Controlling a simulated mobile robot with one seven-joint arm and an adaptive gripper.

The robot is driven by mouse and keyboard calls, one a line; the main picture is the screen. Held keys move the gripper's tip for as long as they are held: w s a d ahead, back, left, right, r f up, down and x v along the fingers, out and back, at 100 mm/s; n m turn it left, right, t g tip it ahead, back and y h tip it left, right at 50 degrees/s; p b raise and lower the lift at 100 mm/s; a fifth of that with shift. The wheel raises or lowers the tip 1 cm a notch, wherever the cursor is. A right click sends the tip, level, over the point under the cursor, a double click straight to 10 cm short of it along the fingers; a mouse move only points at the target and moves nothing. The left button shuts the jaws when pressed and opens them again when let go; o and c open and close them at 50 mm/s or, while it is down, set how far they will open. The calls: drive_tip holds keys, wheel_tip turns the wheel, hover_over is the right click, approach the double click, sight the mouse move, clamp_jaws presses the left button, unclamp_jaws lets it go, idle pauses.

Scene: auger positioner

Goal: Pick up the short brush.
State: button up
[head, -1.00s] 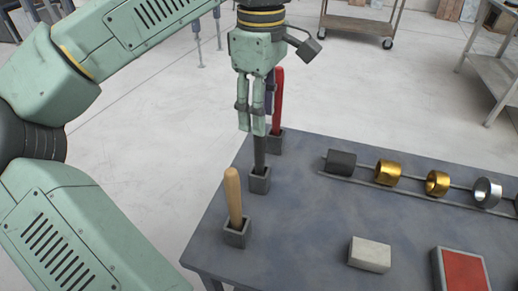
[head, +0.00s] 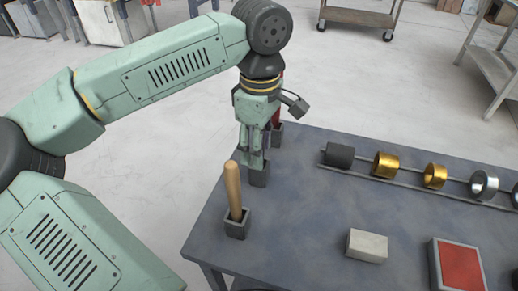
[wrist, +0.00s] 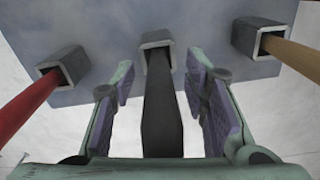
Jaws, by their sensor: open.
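Three upright handles stand in small square holders along the table's left edge: a dark one (wrist: 162,120), a red one (wrist: 25,105) and a wooden one (head: 233,188). No bristles show, so I cannot tell by them which is the short brush. My gripper (head: 252,163) points down over the middle holder (head: 259,178), its fingertips just above the rim. In the wrist view the dark handle stands between the open fingers, with a gap on each side. In the head view my gripper hides the dark handle and most of the red one.
The wooden handle's holder (head: 236,226) is close in front of my gripper. A rail with a dark cylinder (head: 339,155) and several metal rings lies to the right. A pale block (head: 366,246) and a red-topped tray (head: 462,268) are nearer the front. The table's middle is clear.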

drive_tip(key=shift+c, duration=0.3)
clamp_jaws()
idle(0.3)
